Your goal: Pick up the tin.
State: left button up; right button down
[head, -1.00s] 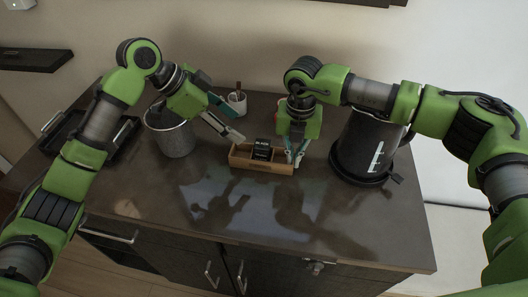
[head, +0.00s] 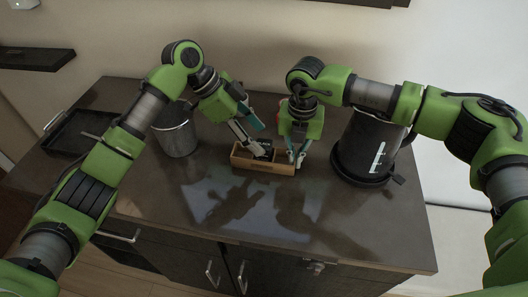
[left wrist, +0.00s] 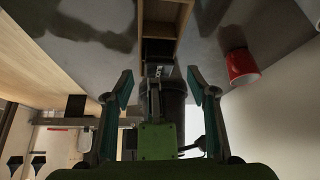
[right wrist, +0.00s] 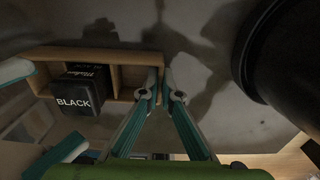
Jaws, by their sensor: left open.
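The tin (head: 265,150) is a small black box marked BLACK, standing in a compartment of the wooden box (head: 262,167). It shows clearly in the right wrist view (right wrist: 80,92). My left gripper (head: 252,148) is open close to the tin, its fingers partly covering it in the head view. In the left wrist view its fingers (left wrist: 160,85) are wide apart with nothing held. My right gripper (head: 296,158) is at the box's right end. In the right wrist view its fingertips (right wrist: 166,88) sit close together at the end wall and appear closed on it.
A dark canister (head: 368,150) stands close right of my right gripper. A grey bin (head: 176,135) stands left, beside a black tray (head: 78,132). A red cup (left wrist: 240,66) stands behind the box. The counter in front is clear.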

aim_at(264, 144)
pick_arm(q)
jog(key=x, duration=0.4)
jog(key=shift+s+f, duration=0.1)
jog(key=shift+s, duration=0.05)
jog(key=c, duration=1.3)
jog(key=shift+c, duration=0.2)
notch_tip(264, 144, up, 18)
pick_arm(e)
jog(key=c, duration=2.2)
grip_release()
